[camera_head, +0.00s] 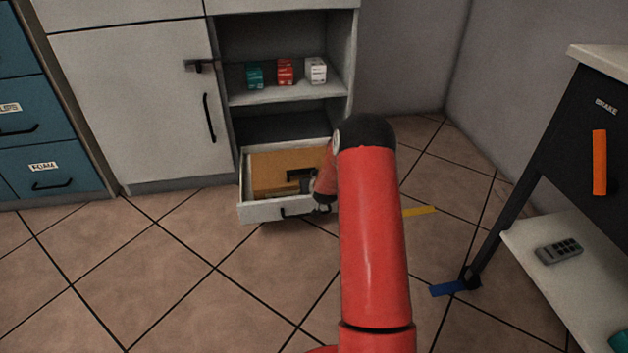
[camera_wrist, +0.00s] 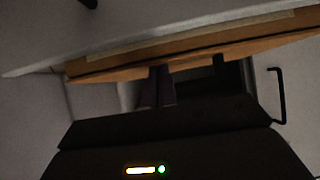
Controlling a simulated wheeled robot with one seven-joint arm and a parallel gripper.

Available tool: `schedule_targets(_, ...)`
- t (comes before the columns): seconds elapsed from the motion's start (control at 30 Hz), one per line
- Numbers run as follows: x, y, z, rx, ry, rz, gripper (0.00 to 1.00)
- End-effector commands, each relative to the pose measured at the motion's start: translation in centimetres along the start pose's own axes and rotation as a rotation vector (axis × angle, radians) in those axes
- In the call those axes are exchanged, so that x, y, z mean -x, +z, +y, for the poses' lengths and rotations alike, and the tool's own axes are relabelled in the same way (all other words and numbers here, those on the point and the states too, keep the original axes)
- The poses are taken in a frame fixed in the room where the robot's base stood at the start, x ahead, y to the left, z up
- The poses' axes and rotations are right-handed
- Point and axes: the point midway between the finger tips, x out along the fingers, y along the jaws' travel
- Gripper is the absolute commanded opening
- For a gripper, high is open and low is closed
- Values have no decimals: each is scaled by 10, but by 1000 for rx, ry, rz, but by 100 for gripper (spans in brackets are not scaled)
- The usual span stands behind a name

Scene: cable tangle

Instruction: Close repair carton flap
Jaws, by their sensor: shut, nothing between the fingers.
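The repair carton (camera_head: 276,170) is a tan cardboard box in the open white drawer (camera_head: 262,213) at the bottom of the cabinet. In the wrist view its tan board (camera_wrist: 190,52) runs across the picture as a tilted slab, with a dark space under it. I cannot tell from these frames which part is the flap or how far it stands open. My gripper (camera_head: 306,182) is at the carton's right side, partly hidden by my red arm. In the wrist view my gripper (camera_wrist: 158,88) is shut and empty, its fingertips by the edge of the tan board; contact is unclear.
The shelf (camera_head: 290,94) above the drawer holds a teal box (camera_head: 255,76), a red box (camera_head: 285,71) and a white box (camera_head: 316,70). A closed cabinet door (camera_head: 135,100) is left. A dark workbench (camera_head: 590,125) stands right. The tiled floor in front is mostly clear.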

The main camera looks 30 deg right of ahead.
Motion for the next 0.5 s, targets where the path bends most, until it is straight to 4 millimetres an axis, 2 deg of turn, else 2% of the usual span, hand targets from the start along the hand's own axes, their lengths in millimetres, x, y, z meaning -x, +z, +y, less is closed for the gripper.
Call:
schedule_targets(0.37,0,6,0,0,0,-11,0)
schedule_targets(0.5,9,4,0,0,0,-11,0)
